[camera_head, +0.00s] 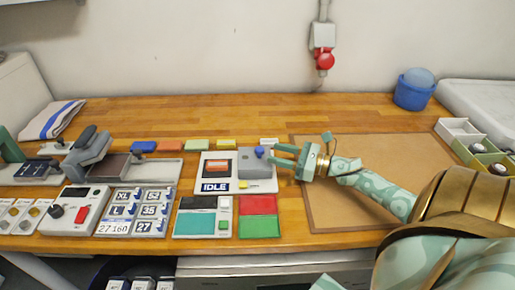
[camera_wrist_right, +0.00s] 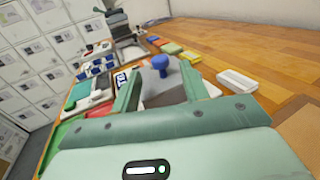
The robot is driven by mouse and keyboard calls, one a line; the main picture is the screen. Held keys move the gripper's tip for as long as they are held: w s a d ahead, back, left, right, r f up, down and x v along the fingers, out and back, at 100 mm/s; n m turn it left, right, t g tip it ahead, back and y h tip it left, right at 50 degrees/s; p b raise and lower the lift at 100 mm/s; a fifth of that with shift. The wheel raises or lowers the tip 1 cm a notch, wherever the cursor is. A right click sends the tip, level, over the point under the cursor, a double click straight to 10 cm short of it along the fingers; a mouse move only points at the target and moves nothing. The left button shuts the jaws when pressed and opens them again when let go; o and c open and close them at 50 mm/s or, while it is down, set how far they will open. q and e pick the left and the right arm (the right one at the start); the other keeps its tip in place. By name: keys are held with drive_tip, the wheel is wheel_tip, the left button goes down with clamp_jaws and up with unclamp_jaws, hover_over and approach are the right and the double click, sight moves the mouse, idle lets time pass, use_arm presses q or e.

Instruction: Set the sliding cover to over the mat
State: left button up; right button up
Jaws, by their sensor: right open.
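A grey block with a blue knob (camera_head: 259,153), which looks like the sliding cover, sits on the right part of a white panel marked IDLE (camera_head: 243,189). An orange-red patch (camera_head: 220,167) shows on the panel's left part. A large flat brown mat (camera_head: 365,205) lies on the table to the right; I cannot tell which of the two is the task's mat. My right gripper (camera_head: 284,159) is open at the block's right side. In the right wrist view the blue knob (camera_wrist_right: 162,64) and block show between and beyond the fingers; contact is unclear. My left gripper is not in view.
Red and green plates (camera_head: 258,204) and a teal-screened device (camera_head: 197,222) lie in front of the panel. Several coloured blocks (camera_head: 197,145) line up behind it. A blue bucket (camera_head: 413,92) stands at the back right. The brown mat is bare beneath my right arm.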

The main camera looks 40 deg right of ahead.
sight(260, 148)
drive_tip(key=x, duration=0.3)
drive_tip(key=shift+w+a+r, duration=0.1)
drive_tip(key=shift+w, duration=0.1)
drive_tip(key=shift+x, duration=1.05)
drive_tip(key=shift+w+a, duration=0.2)
drive_tip(key=shift+w, duration=0.2)
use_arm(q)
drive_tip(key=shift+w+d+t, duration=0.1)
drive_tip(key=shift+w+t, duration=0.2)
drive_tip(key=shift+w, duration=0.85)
